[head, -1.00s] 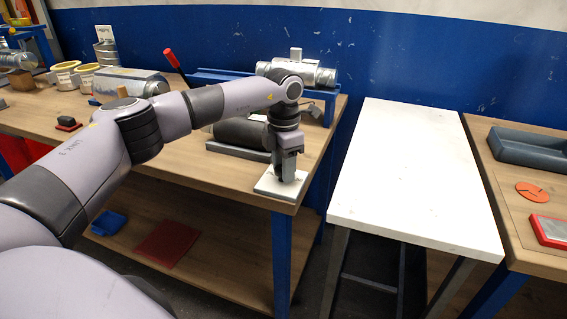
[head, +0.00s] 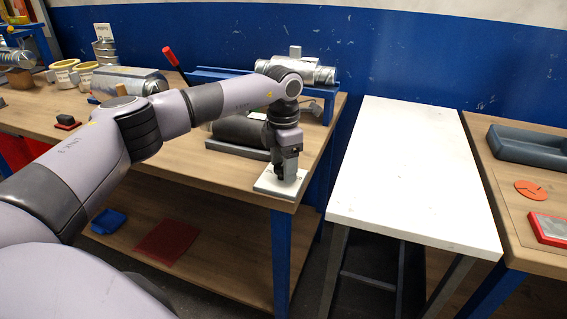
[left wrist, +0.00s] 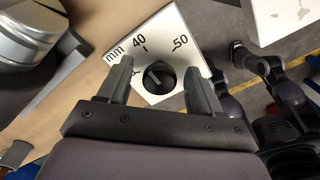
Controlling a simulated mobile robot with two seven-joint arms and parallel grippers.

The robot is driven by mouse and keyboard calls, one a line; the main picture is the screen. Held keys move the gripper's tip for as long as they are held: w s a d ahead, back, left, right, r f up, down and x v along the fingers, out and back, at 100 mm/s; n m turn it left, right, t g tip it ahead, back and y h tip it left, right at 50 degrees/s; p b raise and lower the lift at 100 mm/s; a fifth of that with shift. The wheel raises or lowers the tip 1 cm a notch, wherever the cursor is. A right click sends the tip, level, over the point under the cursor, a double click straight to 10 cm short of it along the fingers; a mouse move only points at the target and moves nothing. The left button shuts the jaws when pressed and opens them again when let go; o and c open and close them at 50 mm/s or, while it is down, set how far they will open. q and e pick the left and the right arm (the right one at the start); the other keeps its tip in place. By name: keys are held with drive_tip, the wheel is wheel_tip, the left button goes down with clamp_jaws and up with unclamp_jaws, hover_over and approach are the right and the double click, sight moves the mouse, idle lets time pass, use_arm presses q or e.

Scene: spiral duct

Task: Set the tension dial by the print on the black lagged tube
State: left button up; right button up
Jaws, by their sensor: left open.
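The tension dial is a black round knob (left wrist: 158,77) on a white plate (left wrist: 170,32) printed with mm, 40 and 50. The plate also shows in the head view (head: 265,184), at the front right corner of the wooden bench. My left gripper (head: 286,174) is over the plate. In the left wrist view its open fingers (left wrist: 158,88) stand either side of the knob, with gaps between. The black lagged tube (head: 238,129) lies on a grey base behind my forearm, which partly covers it. I cannot read any print on it. My right gripper is not identifiable.
A silver duct piece (head: 312,72) on a blue stand is at the bench's back right. A red-handled lever (head: 171,57) stands left of it. A bare white table (head: 410,170) is to the right, then a bench with a grey tray (head: 525,150).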

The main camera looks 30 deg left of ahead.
use_arm(q)
drive_tip(key=shift+r, duration=0.1)
wheel_tip(320, 180, up, 7)
drive_tip(key=shift+b, duration=0.35)
idle(0.4)
